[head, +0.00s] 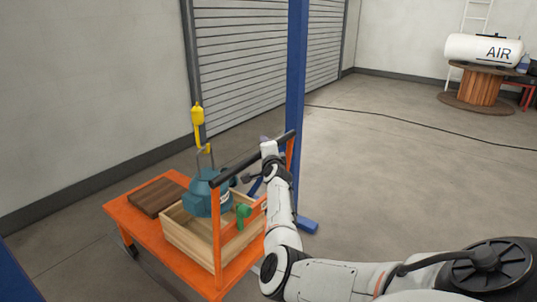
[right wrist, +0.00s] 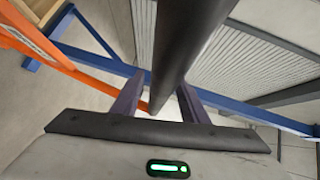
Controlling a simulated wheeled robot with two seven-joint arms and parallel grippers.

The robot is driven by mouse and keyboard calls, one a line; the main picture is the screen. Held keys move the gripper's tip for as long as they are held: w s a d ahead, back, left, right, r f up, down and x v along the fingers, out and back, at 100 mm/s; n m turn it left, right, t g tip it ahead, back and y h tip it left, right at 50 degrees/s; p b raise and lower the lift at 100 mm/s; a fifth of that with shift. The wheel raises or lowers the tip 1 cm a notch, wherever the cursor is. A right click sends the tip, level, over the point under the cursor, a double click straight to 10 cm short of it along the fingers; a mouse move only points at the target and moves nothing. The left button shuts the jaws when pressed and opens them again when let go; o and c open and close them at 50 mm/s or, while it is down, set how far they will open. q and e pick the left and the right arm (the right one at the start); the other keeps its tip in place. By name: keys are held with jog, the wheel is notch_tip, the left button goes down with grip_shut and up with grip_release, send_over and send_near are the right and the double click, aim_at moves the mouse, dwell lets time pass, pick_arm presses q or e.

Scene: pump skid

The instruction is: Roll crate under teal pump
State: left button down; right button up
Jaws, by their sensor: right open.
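The open wooden crate (head: 185,238) sits on an orange cart (head: 128,212) with a black push handle (head: 250,158). The teal pump (head: 205,195) hangs by straps from a yellow hoist hook (head: 198,125). In the head view it overlaps the crate; I cannot tell whether its base is inside it. My right gripper (head: 268,150) is at the handle. In the right wrist view, the handle bar (right wrist: 188,45) runs between the open fingers of the gripper (right wrist: 160,98). My left gripper is out of view.
A dark brown wooden block (head: 157,197) lies on the cart beside the crate. A blue post (head: 297,90) stands just behind the handle, its foot on the floor. A wall and roller shutter (head: 250,60) lie beyond. The floor to the right is open, crossed by a black cable (head: 420,130).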

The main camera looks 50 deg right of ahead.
jog(key=v, duration=0.8)
jog(key=shift+p, duration=0.4)
jog(key=shift+s, duration=0.1)
